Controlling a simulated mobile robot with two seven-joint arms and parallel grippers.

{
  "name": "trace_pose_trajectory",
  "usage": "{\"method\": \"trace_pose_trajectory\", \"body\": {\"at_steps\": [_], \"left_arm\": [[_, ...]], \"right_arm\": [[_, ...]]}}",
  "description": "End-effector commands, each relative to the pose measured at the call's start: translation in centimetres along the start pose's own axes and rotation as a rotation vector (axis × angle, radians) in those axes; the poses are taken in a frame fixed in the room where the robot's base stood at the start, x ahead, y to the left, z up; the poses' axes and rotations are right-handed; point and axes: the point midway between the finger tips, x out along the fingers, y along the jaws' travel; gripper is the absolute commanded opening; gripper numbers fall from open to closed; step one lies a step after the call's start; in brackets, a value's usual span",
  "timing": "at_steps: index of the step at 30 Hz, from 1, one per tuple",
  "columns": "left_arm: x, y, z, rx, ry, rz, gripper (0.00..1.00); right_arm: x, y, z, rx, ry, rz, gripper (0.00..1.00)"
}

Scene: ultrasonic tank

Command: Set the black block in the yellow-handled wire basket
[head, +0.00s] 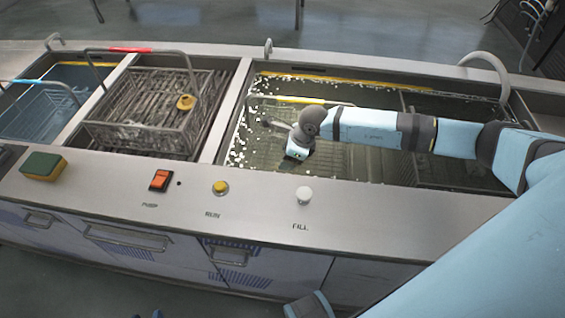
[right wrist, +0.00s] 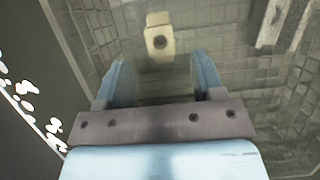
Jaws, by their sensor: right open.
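The yellow-handled wire basket sits in the right tank; its yellow handle grip (head: 287,99) shows in the head view, and its mesh is blurred by liquid. The right wrist view shows wire mesh (right wrist: 70,45) around and below the jaws. My right gripper (right wrist: 160,80) is open with nothing between its fingers. Its wrist reaches down into the right tank in the head view, which hides the fingertips. A pale yellow block with a dark hole (right wrist: 160,38) lies just beyond the fingertips. I cannot make out the black block.
A red-handled basket (head: 130,50) holding a yellow piece (head: 186,102) stands in the middle tank. A blue tank (head: 45,110) is at the left. A sponge (head: 43,166), orange switch (head: 160,181), yellow button (head: 220,188) and white knob (head: 303,195) line the front ledge.

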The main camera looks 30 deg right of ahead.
Motion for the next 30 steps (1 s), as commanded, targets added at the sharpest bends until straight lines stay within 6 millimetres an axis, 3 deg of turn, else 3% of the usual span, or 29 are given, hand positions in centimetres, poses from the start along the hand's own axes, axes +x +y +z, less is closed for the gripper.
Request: {"method": "trace_pose_trajectory", "body": {"at_steps": [1,6,12,30], "left_arm": [[-0.1,0.0,-0.1,-0.001,-0.001,0.000,0.43],[-0.1,0.0,-0.2,-0.005,0.000,-0.001,0.43],[-0.1,0.2,-0.3,-0.011,0.002,-0.001,0.43],[-0.1,0.1,-0.4,-0.010,0.002,-0.001,0.43]], "right_arm": [[-1.4,-0.1,0.0,-0.001,0.000,-0.002,0.62],[-4.7,-0.1,0.0,-0.002,0.001,-0.002,0.62],[-6.8,0.0,0.0,0.000,0.000,0.000,0.62],[-7.2,0.0,0.0,0.000,0.000,0.000,0.62]]}}
